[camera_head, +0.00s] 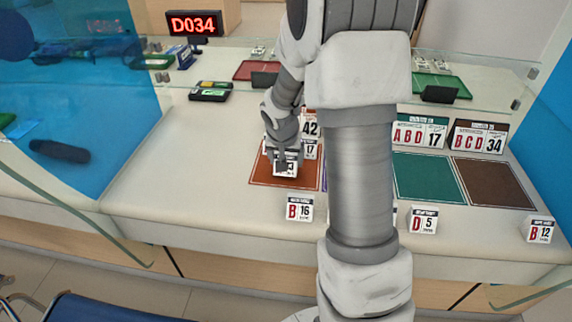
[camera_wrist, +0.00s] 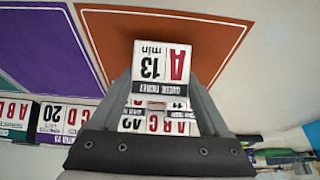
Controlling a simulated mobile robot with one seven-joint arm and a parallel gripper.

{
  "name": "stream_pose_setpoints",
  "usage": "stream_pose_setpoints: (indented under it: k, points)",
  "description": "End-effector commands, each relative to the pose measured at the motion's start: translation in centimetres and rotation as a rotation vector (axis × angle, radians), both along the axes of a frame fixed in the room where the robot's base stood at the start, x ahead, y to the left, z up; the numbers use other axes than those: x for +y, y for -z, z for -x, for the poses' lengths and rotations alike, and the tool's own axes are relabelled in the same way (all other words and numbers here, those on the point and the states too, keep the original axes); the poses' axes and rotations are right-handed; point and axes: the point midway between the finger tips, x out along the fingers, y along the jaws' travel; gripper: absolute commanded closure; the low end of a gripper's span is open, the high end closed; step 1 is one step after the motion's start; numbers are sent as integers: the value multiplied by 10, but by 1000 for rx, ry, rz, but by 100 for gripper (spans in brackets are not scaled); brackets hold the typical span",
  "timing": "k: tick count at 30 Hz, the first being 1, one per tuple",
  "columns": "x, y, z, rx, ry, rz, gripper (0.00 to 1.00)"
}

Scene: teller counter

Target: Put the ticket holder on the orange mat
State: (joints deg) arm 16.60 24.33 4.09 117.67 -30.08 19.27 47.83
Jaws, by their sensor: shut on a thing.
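My gripper (camera_head: 284,157) is shut on a small white ticket holder (camera_head: 286,169) marked A 13 min. In the wrist view this ticket holder (camera_wrist: 160,66) sits between the two fingers and shows upside down. The orange mat (camera_head: 262,173) lies on the counter under my gripper, and it fills much of the upper wrist view (camera_wrist: 215,38). The held ticket holder is over the mat in both views. I cannot tell whether its base touches the mat.
Other ticket holders marked B 16 (camera_head: 299,208), D 5 (camera_head: 423,220) and B 12 (camera_head: 540,230) stand along the front edge. Larger signs (camera_head: 420,134) stand behind the mats. A green mat (camera_head: 428,178) and a brown mat (camera_head: 493,183) lie to the right. The counter left of the orange mat is clear.

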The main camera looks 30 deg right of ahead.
Motion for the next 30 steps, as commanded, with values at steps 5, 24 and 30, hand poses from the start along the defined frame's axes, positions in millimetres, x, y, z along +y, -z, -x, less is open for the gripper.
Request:
stream_pose_setpoints:
  k: [5, 24, 30]
  points:
    - [0, 11, 0, 0, -1, 0, 86]
    - [0, 12, 0, 0, -1, 0, 0]
    - [3, -5, 4, -4, -1, 2, 0]
